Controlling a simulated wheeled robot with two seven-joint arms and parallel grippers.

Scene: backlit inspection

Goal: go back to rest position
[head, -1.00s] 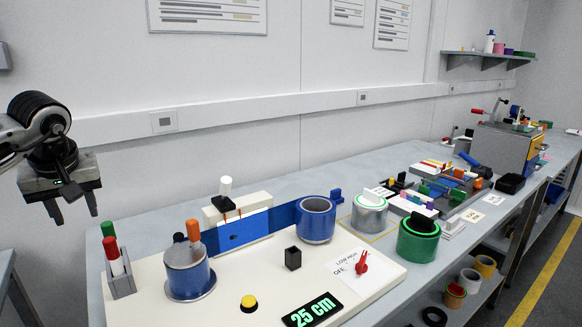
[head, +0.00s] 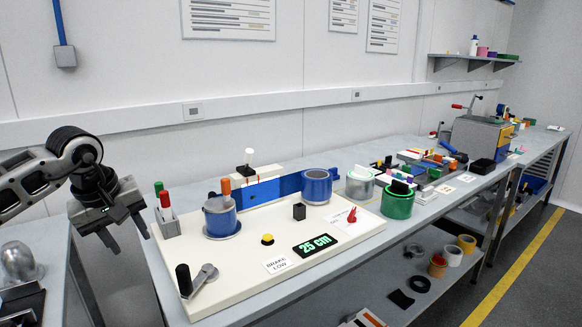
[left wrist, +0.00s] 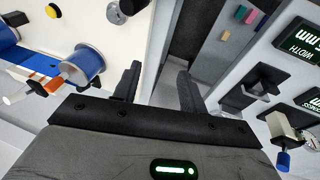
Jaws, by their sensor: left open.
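My left gripper (head: 129,236) is open and empty. In the head view it hangs in the air at the left, beside the left end of the cream test board (head: 345,236). In the left wrist view its two dark fingers (left wrist: 155,88) stand apart with nothing between them, over the gap between two benches. My right gripper is not in view.
Another bench (head: 58,262) stands at the left. A green roll (head: 398,202) stands farther right.

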